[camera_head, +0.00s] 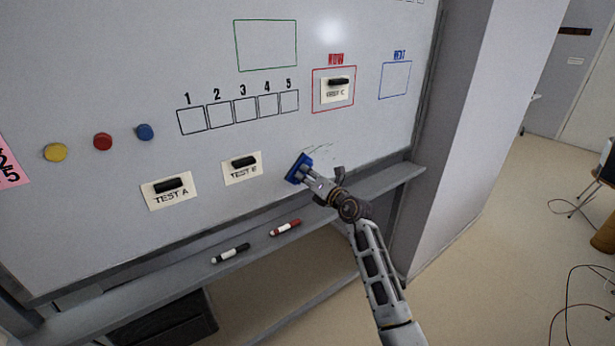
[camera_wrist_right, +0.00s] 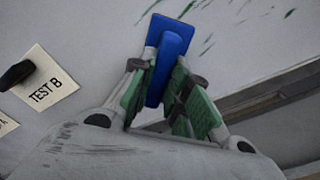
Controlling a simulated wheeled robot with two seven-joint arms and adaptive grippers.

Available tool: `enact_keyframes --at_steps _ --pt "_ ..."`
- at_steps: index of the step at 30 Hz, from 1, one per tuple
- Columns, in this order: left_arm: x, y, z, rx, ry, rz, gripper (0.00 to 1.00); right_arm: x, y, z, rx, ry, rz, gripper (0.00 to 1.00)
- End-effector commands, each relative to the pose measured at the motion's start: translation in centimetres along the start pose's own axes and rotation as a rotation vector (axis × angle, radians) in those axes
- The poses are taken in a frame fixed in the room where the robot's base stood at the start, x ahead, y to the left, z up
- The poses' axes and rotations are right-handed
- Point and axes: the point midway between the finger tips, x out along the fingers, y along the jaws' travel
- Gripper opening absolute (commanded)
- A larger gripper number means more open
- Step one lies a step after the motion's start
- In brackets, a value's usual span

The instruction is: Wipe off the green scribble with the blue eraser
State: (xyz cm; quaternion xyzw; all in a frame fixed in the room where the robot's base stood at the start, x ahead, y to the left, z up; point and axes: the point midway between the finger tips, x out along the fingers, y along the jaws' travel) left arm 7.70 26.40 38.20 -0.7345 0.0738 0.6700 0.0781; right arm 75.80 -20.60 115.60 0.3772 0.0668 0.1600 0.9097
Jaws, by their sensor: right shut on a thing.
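The blue eraser (camera_head: 298,168) is at the whiteboard's lower right, held in my right gripper (camera_head: 314,181). In the right wrist view the blue eraser (camera_wrist_right: 172,45) sits between the two green-padded fingers of my right gripper (camera_wrist_right: 168,98), its flat side towards the board. I cannot tell for sure whether it touches the board. The green scribble (camera_wrist_right: 209,38) shows as broken dark-green strokes above and right of the eraser. In the head view the scribble (camera_head: 318,149) is faint thin marks just above right of the eraser. My left gripper is not in view.
The whiteboard (camera_head: 215,60) holds cards TEST A (camera_head: 170,198) and TEST B (camera_head: 243,175), and yellow, red and blue magnets. The tray ledge (camera_head: 165,284) below holds a black marker (camera_head: 230,253) and a red marker (camera_head: 285,228). A pillar stands right of the board.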

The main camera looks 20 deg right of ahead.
Motion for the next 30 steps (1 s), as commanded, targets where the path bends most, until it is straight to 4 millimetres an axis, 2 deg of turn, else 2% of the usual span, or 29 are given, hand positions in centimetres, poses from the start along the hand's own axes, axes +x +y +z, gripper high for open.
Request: enact_keyframes --at_steps 8,30 --pt "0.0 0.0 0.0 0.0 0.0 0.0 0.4 0.1 -0.2 0.2 0.0 -0.001 0.0 0.0" --pt "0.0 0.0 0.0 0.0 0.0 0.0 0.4 0.0 -2.5 2.6 0.0 -0.001 0.0 0.0"
